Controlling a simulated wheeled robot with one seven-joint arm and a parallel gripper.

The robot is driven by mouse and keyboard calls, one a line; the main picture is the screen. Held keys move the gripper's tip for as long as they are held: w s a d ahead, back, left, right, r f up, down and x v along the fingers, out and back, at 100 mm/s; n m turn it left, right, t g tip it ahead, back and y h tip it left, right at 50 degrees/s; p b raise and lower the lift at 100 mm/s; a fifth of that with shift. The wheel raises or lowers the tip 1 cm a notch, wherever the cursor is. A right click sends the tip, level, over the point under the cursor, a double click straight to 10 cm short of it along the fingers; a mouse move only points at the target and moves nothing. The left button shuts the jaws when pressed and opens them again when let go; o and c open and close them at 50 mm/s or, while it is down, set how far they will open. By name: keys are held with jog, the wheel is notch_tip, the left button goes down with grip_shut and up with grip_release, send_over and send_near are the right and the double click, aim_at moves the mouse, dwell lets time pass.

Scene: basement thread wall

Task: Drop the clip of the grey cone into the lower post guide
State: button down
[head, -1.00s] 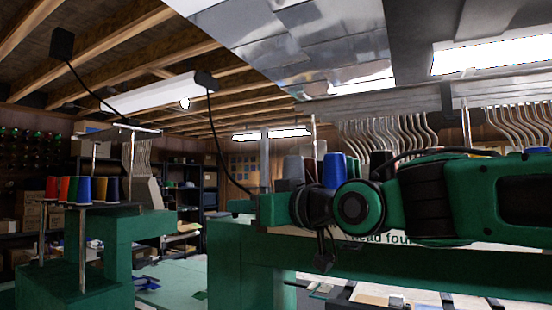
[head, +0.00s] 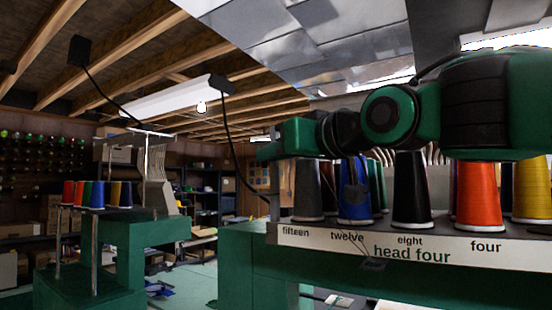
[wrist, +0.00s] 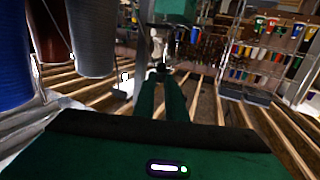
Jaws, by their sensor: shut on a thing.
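The grey cone (head: 308,188) stands on the rack above the label "fifteen"; in the wrist view, which is upside down, it hangs at the upper left (wrist: 92,38). My gripper (head: 265,152) reaches out above and to the left of the grey cone. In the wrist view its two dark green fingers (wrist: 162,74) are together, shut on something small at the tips. The clip is too small and dark to make out clearly. A thin grey post (head: 273,185) stands left of the grey cone, below my gripper. I cannot tell the lower post guide from the post.
A blue cone (head: 354,200), a black cone (head: 411,190), an orange cone (head: 477,197) and a yellow cone (head: 532,190) stand right of the grey one on the labelled rack (head: 330,239). Another green machine (head: 140,240) with cones stands at the left. Open air lies between the machines.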

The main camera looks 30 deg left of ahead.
jog(key=shift+s+a+f, duration=0.15)
jog(key=shift+f, duration=2.75)
jog(key=shift+s+d, duration=0.1)
jog(key=shift+d, duration=0.15)
jog(key=c, duration=1.7)
grip_release()
